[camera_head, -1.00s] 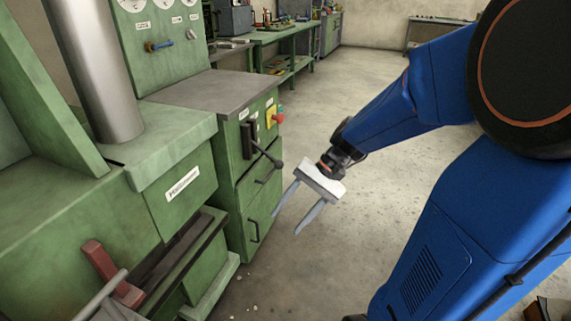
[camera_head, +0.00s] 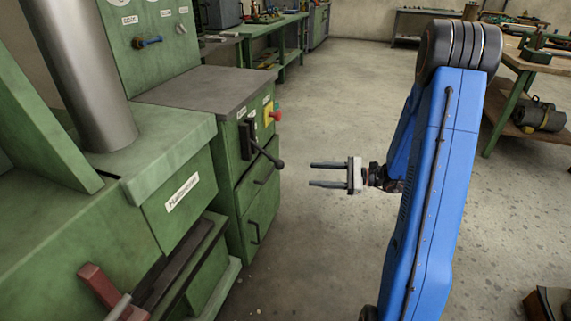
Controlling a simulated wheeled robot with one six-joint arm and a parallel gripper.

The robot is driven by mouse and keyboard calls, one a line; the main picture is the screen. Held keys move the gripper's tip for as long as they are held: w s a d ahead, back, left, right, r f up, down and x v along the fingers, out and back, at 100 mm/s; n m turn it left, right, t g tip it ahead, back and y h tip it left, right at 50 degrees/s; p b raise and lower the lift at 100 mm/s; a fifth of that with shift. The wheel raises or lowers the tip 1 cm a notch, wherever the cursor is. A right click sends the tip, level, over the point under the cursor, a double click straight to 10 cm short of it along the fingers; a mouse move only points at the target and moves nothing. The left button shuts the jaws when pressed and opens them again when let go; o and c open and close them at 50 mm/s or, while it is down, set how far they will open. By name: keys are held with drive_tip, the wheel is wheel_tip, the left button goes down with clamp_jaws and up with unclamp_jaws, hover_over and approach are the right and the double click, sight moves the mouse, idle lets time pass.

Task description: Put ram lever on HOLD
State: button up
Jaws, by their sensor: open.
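The ram lever (camera_head: 265,153) is a dark rod with a round black knob (camera_head: 279,164) at its end. It comes out of a black slotted plate (camera_head: 246,139) on the front of the green cabinet and points right and slightly down. Small white labels (camera_head: 241,114) sit by the plate, too small to read. My gripper (camera_head: 311,174) is open and empty, its two fingers pointing left toward the knob. A short gap separates the fingertips from the knob, and they do not appear to touch it.
A red button on a yellow box (camera_head: 271,115) is just above the lever. The green press (camera_head: 160,170) fills the left. A workbench (camera_head: 262,38) stands behind, and a wooden table (camera_head: 520,60) is at the right. The floor between is free.

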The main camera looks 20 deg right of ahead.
drive_tip(key=w+d+f+m+t, duration=0.2)
drive_tip(key=d, duration=0.2)
approach(281, 164)
drive_tip(key=x, duration=0.3)
drive_tip(key=f+x, duration=0.1)
drive_tip(key=x, duration=0.3)
drive_tip(key=w+x, duration=0.1)
drive_tip(key=x, duration=0.2)
drive_tip(key=shift+w+d+f, duration=0.1)
drive_tip(key=shift+w+f, duration=0.05)
clamp_jaws()
drive_tip(key=shift+h, duration=0.3)
